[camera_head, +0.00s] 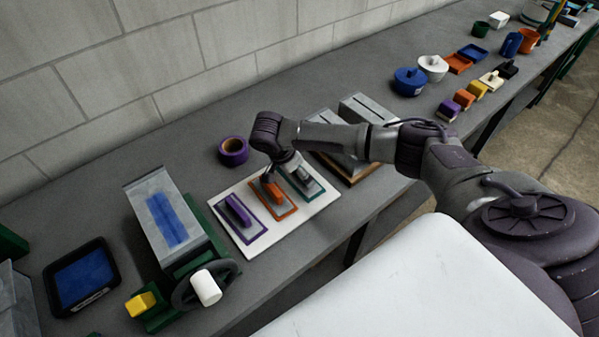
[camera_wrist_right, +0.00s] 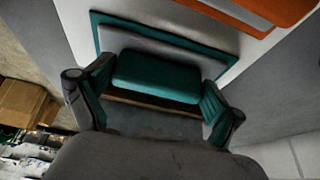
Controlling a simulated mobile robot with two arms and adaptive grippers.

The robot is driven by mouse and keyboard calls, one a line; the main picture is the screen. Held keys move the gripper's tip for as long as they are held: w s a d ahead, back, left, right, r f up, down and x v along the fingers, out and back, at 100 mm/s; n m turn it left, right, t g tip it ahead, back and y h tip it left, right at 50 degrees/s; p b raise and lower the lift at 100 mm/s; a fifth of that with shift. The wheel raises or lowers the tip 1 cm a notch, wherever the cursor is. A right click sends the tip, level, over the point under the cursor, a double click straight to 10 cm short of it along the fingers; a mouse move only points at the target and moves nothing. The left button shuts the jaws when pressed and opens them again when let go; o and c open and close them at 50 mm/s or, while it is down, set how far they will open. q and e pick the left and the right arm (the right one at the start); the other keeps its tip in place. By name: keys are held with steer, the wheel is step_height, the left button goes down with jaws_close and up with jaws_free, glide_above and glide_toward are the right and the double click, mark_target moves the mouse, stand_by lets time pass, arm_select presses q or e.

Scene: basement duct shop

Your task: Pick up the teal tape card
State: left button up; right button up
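The teal tape card is a grey plate with a raised teal grip block (camera_wrist_right: 157,77), lying on a teal-bordered outline. In the head view the teal card (camera_head: 308,184) is at the right end of a white board (camera_head: 258,233), partly hidden by my right gripper (camera_head: 282,173). In the right wrist view my right gripper (camera_wrist_right: 157,92) has one finger at each end of the teal block. The fingers look open, with only narrow gaps to the block; contact is hard to tell. My left gripper is in neither view.
Orange (camera_head: 278,197) and purple (camera_head: 240,213) cards lie on the same board. A purple tape roll (camera_head: 233,151) sits behind it. Grey slotted boxes (camera_head: 368,108) stand to the right, and a green machine with a crank wheel (camera_head: 208,282) to the left.

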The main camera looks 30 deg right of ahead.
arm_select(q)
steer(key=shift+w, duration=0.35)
arm_select(e)
steer(key=shift+r, duration=0.15)
steer(key=shift+r, duration=0.25)
steer(key=r, duration=0.1)
steer(key=r+b, duration=0.1)
steer(key=s+r, duration=0.1)
steer(key=shift+d+r+b, duration=0.3)
steer(key=shift+d, duration=0.05)
arm_select(q)
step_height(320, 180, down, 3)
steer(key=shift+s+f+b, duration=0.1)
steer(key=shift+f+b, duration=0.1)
steer(key=shift+b, duration=0.75)
arm_select(e)
steer(key=s+d+r, duration=0.5)
steer(key=s+r, duration=0.1)
steer(key=s, duration=0.3)
steer(key=shift+r, duration=0.3)
steer(key=shift+d, duration=0.1)
